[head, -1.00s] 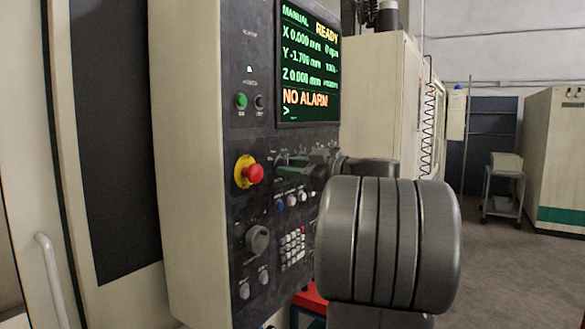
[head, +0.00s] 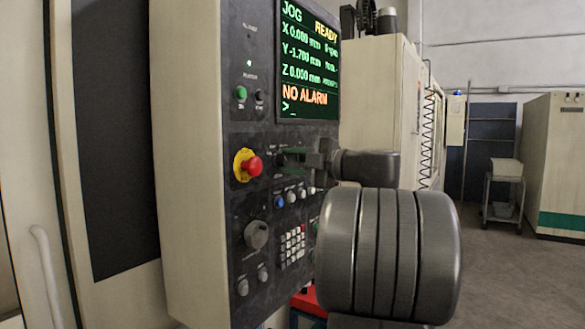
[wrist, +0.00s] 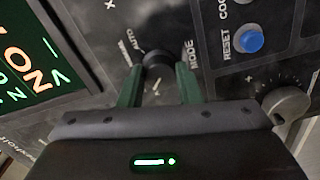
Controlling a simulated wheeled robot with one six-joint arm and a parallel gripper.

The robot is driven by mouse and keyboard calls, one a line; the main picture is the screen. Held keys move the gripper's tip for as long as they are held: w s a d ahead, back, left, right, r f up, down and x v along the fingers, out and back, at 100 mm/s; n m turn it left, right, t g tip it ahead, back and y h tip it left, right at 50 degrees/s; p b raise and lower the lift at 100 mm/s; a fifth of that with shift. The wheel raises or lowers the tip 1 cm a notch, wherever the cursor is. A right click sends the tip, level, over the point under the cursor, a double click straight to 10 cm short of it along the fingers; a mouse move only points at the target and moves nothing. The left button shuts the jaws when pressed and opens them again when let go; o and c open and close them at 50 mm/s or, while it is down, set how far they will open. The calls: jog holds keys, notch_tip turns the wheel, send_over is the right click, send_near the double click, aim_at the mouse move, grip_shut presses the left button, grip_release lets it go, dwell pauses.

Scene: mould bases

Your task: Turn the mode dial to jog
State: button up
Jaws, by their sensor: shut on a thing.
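The mode dial (wrist: 157,59) is a dark round knob on the control panel, beside the printed word MODE, seen in the wrist view. My gripper (wrist: 158,75) has its two green fingers on either side of it, shut on the dial. In the head view my gripper (head: 290,158) reaches the panel just right of the red stop button, and the dial is hidden there. The screen (head: 308,62) reads JOG at the top, with READY and NO ALARM.
The red stop button (head: 253,166) on its yellow ring is close left of my gripper. A blue reset button (wrist: 249,40) and a grey knob (wrist: 287,103) are nearby in the wrist view. A grey cart (head: 503,185) stands far back right, with open floor around it.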

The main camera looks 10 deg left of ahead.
jog(key=shift+n+b, duration=0.5)
jog(key=shift+n, duration=0.7)
jog(key=o, duration=1)
jog(key=b+v, duration=0.2)
jog(key=v, duration=1.2)
jog(key=shift+a, duration=0.15)
jog(key=p+x, duration=0.2)
jog(key=x, duration=1.1)
jog(key=shift+w+a, duration=0.15)
jog(key=shift+a, duration=0.15)
